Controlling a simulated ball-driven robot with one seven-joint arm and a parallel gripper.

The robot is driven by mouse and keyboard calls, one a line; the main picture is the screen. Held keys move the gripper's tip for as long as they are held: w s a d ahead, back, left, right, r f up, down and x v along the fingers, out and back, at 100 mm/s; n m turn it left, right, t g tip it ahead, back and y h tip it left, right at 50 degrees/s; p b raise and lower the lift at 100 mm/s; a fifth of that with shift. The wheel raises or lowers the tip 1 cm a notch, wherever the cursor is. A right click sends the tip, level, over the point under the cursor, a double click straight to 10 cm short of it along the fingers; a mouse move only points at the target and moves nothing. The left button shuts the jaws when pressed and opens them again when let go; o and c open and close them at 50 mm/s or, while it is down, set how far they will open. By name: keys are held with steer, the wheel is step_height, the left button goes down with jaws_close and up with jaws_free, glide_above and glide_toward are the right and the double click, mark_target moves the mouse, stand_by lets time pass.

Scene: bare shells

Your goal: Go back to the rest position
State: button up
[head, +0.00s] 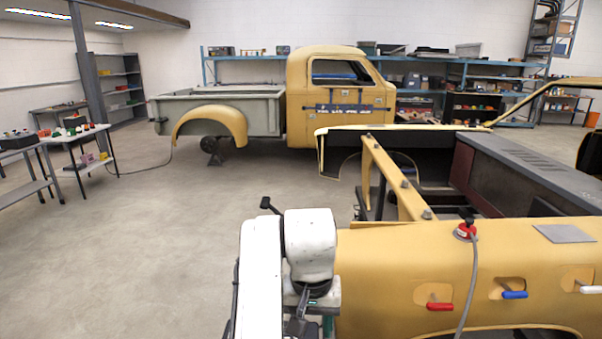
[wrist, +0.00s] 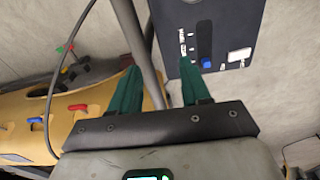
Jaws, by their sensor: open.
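My gripper (wrist: 160,68) shows in the wrist view with two green fingers held apart and nothing between them. Beyond the fingers in that view are a grey post and a dark panel (wrist: 225,25) with a blue button. In the head view my white arm stands at the bottom centre, beside the left end of the yellow truck body (head: 390,265). The gripper end points down there and is mostly hidden behind arm parts and cut by the frame's lower edge.
The yellow body carries a red handle (head: 440,306), a blue handle (head: 514,295) and a red fitting (head: 465,231) with a hanging grey cable. A yellow pickup (head: 340,105) stands behind. A table (head: 70,137) with small items is at left. The floor (head: 150,230) between is clear.

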steer(key=s+d+f+t+h, duration=0.1)
steer(key=s+d+f, duration=0.25)
steer(key=d, duration=0.45)
steer(key=s+d+f+t, duration=0.15)
steer(key=d+f, duration=0.25)
steer(key=d, duration=0.4)
steer(key=s+d+f+t+h, duration=0.1)
steer(key=s+d+f, duration=0.3)
steer(key=d, duration=0.4)
steer(key=s+f+n+y, duration=0.1)
steer(key=s+f+y, duration=0.15)
steer(key=s, duration=1.35)
steer(key=s+f+g+b, duration=0.1)
steer(key=s+f+b, duration=0.4)
steer(key=f, duration=0.3)
steer(key=s+d+f+g+b, duration=0.1)
steer(key=s+f+g+b, duration=0.1)
steer(key=s+f+b, duration=0.3)
step_height(320, 180, down, 4)
steer(key=shift+s+r, duration=0.15)
steer(key=shift+s, duration=0.15)
